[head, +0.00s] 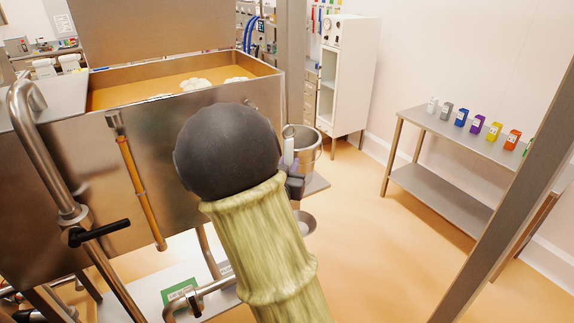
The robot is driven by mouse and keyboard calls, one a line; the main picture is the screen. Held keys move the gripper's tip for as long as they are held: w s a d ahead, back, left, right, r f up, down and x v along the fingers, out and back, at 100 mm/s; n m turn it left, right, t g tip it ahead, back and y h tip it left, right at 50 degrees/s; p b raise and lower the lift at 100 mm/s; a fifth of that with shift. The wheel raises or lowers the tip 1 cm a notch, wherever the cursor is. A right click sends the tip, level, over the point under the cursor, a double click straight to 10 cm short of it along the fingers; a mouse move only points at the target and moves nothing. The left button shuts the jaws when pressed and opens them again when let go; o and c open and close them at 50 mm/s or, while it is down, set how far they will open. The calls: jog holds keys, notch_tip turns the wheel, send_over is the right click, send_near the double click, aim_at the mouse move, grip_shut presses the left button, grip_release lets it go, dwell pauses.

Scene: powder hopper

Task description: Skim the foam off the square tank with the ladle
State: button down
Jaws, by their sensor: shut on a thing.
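The square tank (150,165) is a large steel box at left with its lid raised. It holds orange-brown liquid (130,92) with white foam (195,84) in clumps toward its right side. My gripper (296,186) is dark and mostly hidden behind my arm, right of the tank's front corner and outside the tank. It appears shut on the ladle (289,148), whose pale handle stands roughly upright. A round grey bowl (304,223) shows below the gripper and seems to be the ladle's bowl. My arm covers part of the tank's front.
A steel bucket (309,155) stands on a small shelf right of the tank. Pipes and a black-handled valve (98,232) are at front left. A steel table (460,135) with several coloured boxes is at right, behind a slanted post (500,215). The floor between is clear.

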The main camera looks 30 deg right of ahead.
jog(key=shift+s+r, duration=0.25)
jog(key=shift+s, duration=0.9)
jog(key=s+b, duration=0.7)
jog(key=b, duration=0.1)
dwell(0.7)
jog(key=shift+f, duration=0.1)
dwell(0.9)
